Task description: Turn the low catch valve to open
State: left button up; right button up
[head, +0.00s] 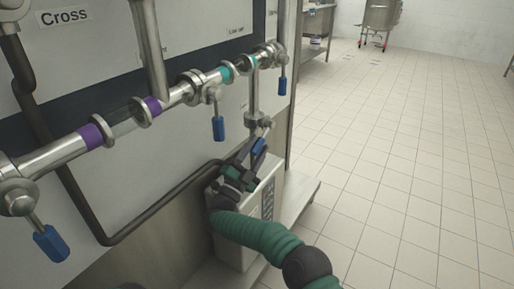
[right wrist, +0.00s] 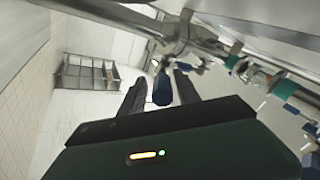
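The low catch valve (head: 257,122) sits at the bottom of a short vertical pipe that drops from the main steel pipe. Its blue-gripped handle (head: 259,145) hangs down and tilts. My right gripper (head: 250,158) is at this handle, partly hiding it. In the right wrist view, the blue handle (right wrist: 162,90) shows between the two dark fingers of my right gripper (right wrist: 160,86). The fingers stand apart, with a narrow gap on each side of the handle, so the gripper looks open around it. My left gripper is not in view.
A dark bent tube (head: 150,215) runs along the panel. Tiled floor lies open at right.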

jog(key=shift+o, duration=0.4)
jog(key=shift+r, duration=0.15)
jog(key=v, duration=1.2)
jog(key=shift+w, duration=0.15)
jog(key=f+b, duration=0.1)
jog(key=s+a+f+b, duration=0.1)
jog(key=shift+s+f+b, duration=0.1)
jog(key=shift+s+b, duration=0.25)
jog(key=shift+b, duration=0.05)
jog(key=s+b, duration=0.1)
jog(key=b, duration=0.1)
jog(key=s+a+b, duration=0.1)
jog(key=b, duration=0.2)
jog(key=shift+a+f, duration=0.2)
jog(key=shift+f, duration=0.05)
jog(key=shift+c, duration=0.4)
